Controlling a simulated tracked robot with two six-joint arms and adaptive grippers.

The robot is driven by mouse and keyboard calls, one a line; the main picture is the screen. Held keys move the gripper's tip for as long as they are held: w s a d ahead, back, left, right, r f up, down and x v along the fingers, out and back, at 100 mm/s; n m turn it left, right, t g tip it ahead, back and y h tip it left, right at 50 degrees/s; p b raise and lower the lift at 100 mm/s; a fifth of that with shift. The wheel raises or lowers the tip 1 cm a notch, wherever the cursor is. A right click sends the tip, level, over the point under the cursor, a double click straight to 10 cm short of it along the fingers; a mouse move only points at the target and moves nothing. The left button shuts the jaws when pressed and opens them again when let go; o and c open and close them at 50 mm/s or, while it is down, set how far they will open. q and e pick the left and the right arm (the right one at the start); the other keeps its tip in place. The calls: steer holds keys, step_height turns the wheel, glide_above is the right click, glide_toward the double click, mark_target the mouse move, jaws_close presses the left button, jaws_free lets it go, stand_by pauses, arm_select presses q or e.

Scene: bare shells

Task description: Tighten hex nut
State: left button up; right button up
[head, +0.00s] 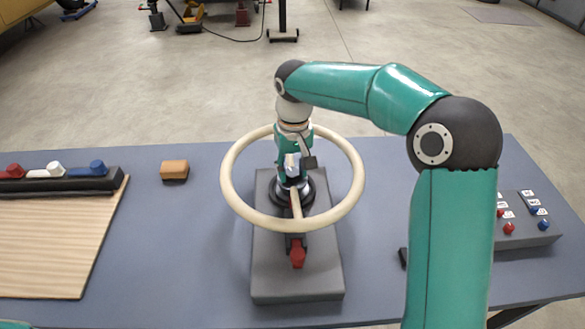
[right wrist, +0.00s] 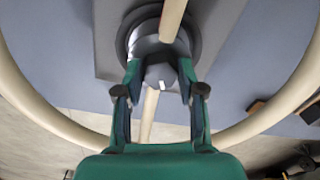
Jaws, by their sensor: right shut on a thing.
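A cream steering wheel (head: 231,190) is mounted on a dark round hub above a grey block (head: 296,280) on the table. The grey hex nut (right wrist: 160,75) sits at the wheel's centre, over the spokes. My right gripper (head: 292,176) points down at the hub from above. In the right wrist view my right gripper (right wrist: 160,82) has one finger on each side of the nut and is shut on it. In the head view the fingers and wrist partly hide the nut. My left gripper is not in view.
A red part (head: 298,256) sticks out of the block below the wheel. An orange block (head: 174,170) lies to the left, beside a wooden board (head: 55,245) and a dark rack (head: 60,184) with coloured pieces. A button panel (head: 520,225) stands right, beyond my right arm.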

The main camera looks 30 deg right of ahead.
steer(key=m, duration=0.5)
steer(key=shift+m, duration=0.3)
steer(key=m, duration=0.6)
steer(key=shift+a+b, duration=0.1)
steer(key=shift+b, duration=0.3)
steer(key=m, duration=0.5)
steer(key=shift+w+m+b, duration=0.1)
steer(key=shift+m+b, duration=0.2)
steer(key=shift+m, duration=0.1)
steer(key=m, duration=0.5)
steer(key=shift+b, duration=0.3)
steer(key=shift+m, duration=0.3)
steer(key=o, duration=1.1)
steer(key=shift+o, duration=0.2)
steer(key=shift+r, duration=0.1)
